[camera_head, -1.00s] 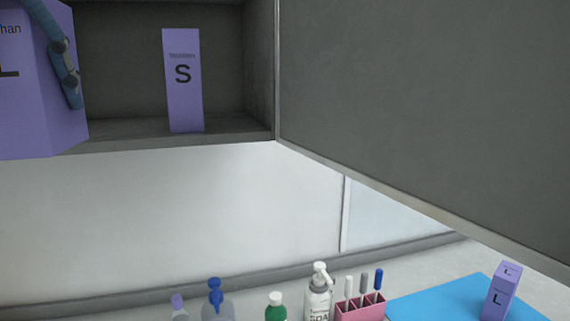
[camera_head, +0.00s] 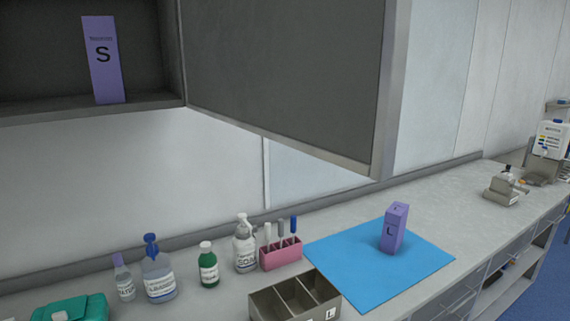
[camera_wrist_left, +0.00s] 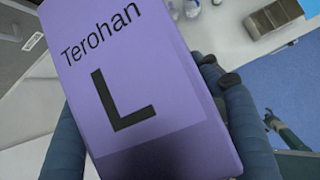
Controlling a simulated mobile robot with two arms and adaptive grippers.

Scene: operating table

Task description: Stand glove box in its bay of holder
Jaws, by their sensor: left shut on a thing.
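A large purple glove box marked "Terohan L" (camera_wrist_left: 125,55) fills the middle of the left wrist view, tilted. My left gripper (camera_wrist_left: 142,108) is shut on it, with dark blue fingers at both sides; neither shows in the head view. The grey holder (camera_head: 262,304) stands on the counter at the bottom of the head view. Its visible bays look empty, and an "L" label is on its front. The holder also shows at the top right of the left wrist view (camera_wrist_left: 268,27). A dark teal shape at that view's right edge may be my right gripper (camera_wrist_left: 280,128).
A purple "S" box (camera_head: 103,60) stands in the open wall cabinet, whose door (camera_head: 290,70) juts out. A small purple "L" box (camera_head: 394,230) stands on a blue mat (camera_head: 345,262). Bottles and a pink pen holder (camera_head: 281,254) line the counter behind the holder.

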